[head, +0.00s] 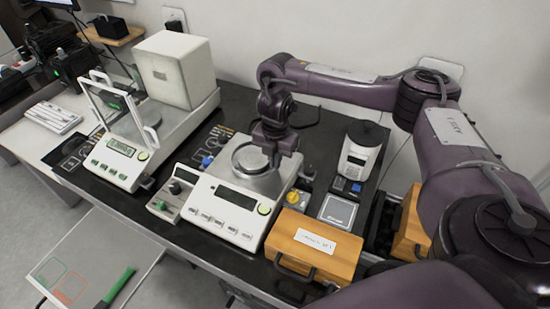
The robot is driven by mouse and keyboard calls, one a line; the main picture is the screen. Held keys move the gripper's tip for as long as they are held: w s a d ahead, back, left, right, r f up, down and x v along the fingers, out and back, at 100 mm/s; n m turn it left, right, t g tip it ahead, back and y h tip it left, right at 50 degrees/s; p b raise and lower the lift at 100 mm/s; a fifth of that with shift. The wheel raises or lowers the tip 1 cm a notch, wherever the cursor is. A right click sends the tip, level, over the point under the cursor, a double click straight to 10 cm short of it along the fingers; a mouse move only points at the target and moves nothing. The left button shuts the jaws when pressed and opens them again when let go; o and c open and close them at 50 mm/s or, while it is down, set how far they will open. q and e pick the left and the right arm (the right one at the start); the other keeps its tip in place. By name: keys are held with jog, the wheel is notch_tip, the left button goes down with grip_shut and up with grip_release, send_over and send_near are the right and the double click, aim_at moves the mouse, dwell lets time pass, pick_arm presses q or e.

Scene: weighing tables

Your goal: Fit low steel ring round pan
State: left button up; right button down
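The low steel ring (234,160) is at the pan of the middle balance, its near and left rim showing as a dark-edged circle. The steel pan (262,187) is a bright plate on top of the white balance (222,208). I cannot tell whether the ring rests fully down around the pan. My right gripper (275,160) points down at the ring's right side, touching or very close to it. Its fingertips are too small and dark to show whether they are shut on the rim. My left gripper is not in view.
A glass-shielded balance (122,165) and a white box (176,70) stand to the left. A wooden box (312,245) stands at the front right, with a small grey scale (338,210) and a white device (358,155) behind it. A yellow-topped knob (294,198) is beside the balance.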

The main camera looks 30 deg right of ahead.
jog(key=shift+f, duration=0.4)
jog(key=c, duration=1.6)
grip_release()
jog(key=shift+o, duration=0.2)
jog(key=shift+r+p, duration=1.05)
jog(key=shift+r, duration=2.9)
jog(key=shift+f, duration=0.1)
